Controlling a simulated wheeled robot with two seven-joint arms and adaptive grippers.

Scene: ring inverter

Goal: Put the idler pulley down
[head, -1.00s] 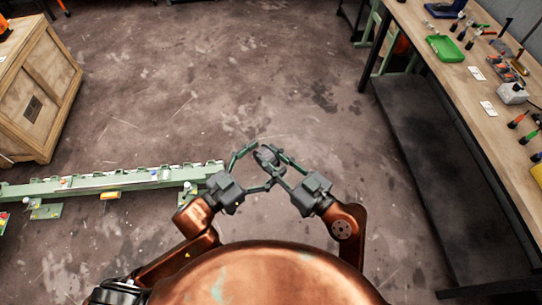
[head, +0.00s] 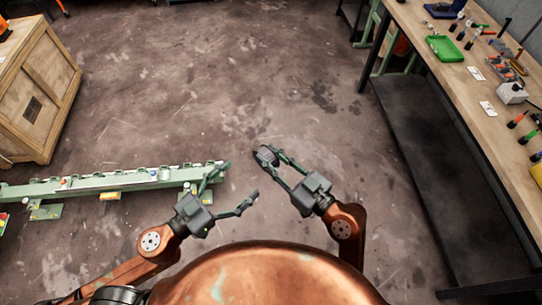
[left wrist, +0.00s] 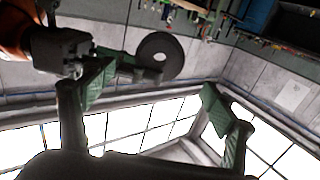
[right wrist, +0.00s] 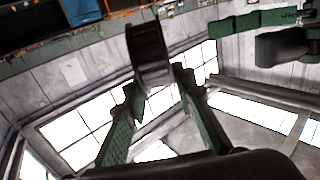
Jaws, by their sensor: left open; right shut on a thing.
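The idler pulley (head: 267,158) is a dark, grooved wheel with a centre hole. My right gripper (head: 272,157) is shut on it and holds it in the air in front of my body. In the right wrist view the pulley (right wrist: 149,52) stands between the fingertips, its edge towards the camera. In the left wrist view its round face and hole show (left wrist: 173,50). My left gripper (head: 242,180) is open and empty, to the left of the pulley and apart from it. Its spread green fingers show in the left wrist view (left wrist: 158,95).
A green rail-like conveyor (head: 120,180) runs along the left. A wooden crate (head: 35,95) stands behind it. A workbench (head: 455,85) with a green tray (head: 445,48) and several tools runs along the right. The middle floor (head: 230,80) is clear.

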